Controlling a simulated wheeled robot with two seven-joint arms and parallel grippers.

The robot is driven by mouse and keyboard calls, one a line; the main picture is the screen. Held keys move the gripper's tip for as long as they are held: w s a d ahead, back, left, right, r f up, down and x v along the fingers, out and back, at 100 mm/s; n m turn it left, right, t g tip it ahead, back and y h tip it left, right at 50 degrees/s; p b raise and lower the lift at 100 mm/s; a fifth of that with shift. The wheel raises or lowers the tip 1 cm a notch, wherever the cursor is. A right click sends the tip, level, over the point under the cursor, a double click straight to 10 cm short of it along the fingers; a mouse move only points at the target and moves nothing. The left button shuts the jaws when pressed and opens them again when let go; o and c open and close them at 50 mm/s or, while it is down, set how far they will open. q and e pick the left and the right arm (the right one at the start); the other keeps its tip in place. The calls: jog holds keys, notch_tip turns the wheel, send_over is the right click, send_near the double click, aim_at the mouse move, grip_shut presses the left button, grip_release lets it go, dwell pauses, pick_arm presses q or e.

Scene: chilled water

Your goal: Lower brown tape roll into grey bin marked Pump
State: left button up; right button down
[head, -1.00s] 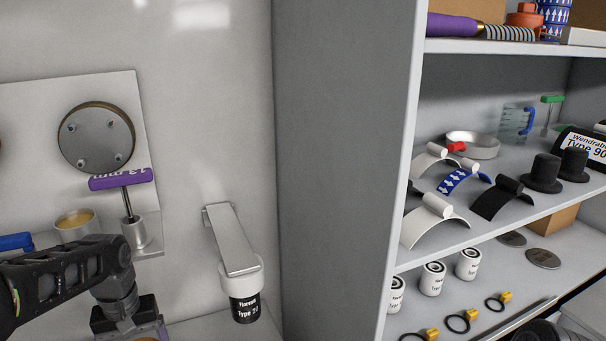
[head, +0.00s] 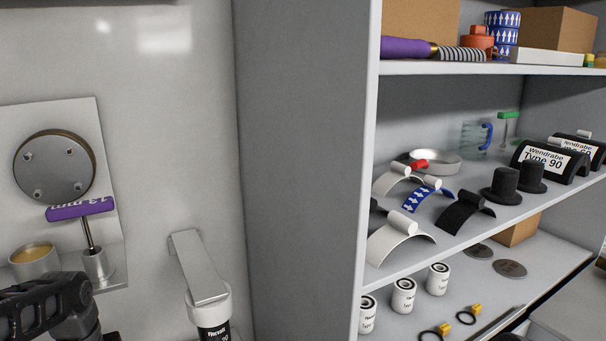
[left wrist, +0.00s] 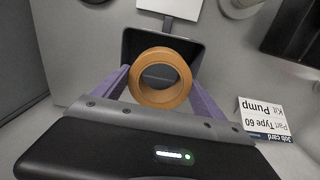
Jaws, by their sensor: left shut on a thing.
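In the left wrist view my left gripper (left wrist: 160,92) has purple fingers on either side of a brown tape roll (left wrist: 142,92) and is shut on it. The roll's hole faces the camera. Behind the roll is a dark, open-looking rectangular shape (left wrist: 133,42); I cannot tell whether it is the bin, and no Pump mark shows on it. A white job card (left wrist: 263,117) reading "Kit Pump" and "Part Type 60" is to the right of the gripper. In the head view my left arm shows at the lower left, its gripper cut off. My right gripper is not in view.
In the head view, a shelf unit (head: 305,150) stands to the right with curved pieces, black hats, white filter cans (head: 404,294) and rings. A purple-handled tool (head: 80,210) and a tan-filled cup (head: 34,260) stand by the wall at left.

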pick_arm(q)
jog(key=shift+f+b, duration=2.05)
jog(key=shift+f, duration=1.05)
jog(key=shift+f+b, duration=1.8)
jog(key=shift+f, duration=0.7)
jog(key=o, duration=1.4)
jog(key=shift+c, duration=0.2)
jog(key=shift+r, duration=0.25)
notch_tip(320, 180, up, 7)
jog(key=shift+r, duration=0.2)
